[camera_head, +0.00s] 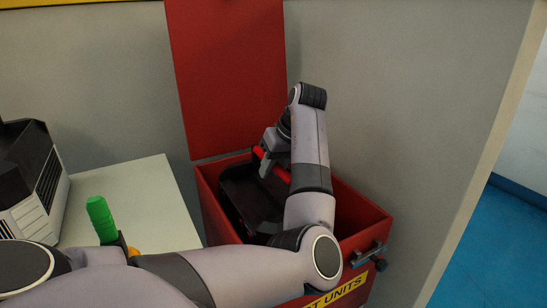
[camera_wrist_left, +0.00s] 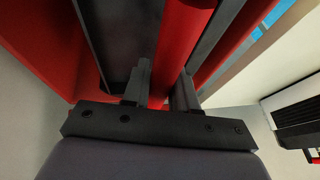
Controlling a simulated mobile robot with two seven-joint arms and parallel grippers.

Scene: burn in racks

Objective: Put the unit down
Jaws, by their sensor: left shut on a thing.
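The unit (camera_head: 243,200) is black with a red handle bar (camera_head: 277,168). It sits inside the red box (camera_head: 211,205), whose lid is open. My left gripper (camera_head: 268,162) reaches over the box and is shut on the red handle. In the left wrist view the red handle (camera_wrist_left: 183,40) runs between the fingers of my gripper (camera_wrist_left: 163,88), with dark parts of the unit (camera_wrist_left: 118,35) beside it. My arm hides part of the unit, and whether it touches the box floor cannot be told. My right gripper is not in view.
The red lid (camera_head: 228,75) stands upright against the grey wall. A latch (camera_head: 372,255) juts from the box's front, above a yellow label (camera_head: 340,292). Left of the box, a pale table (camera_head: 150,195) holds a black and white device (camera_head: 32,180) and a green-handled object (camera_head: 100,218).

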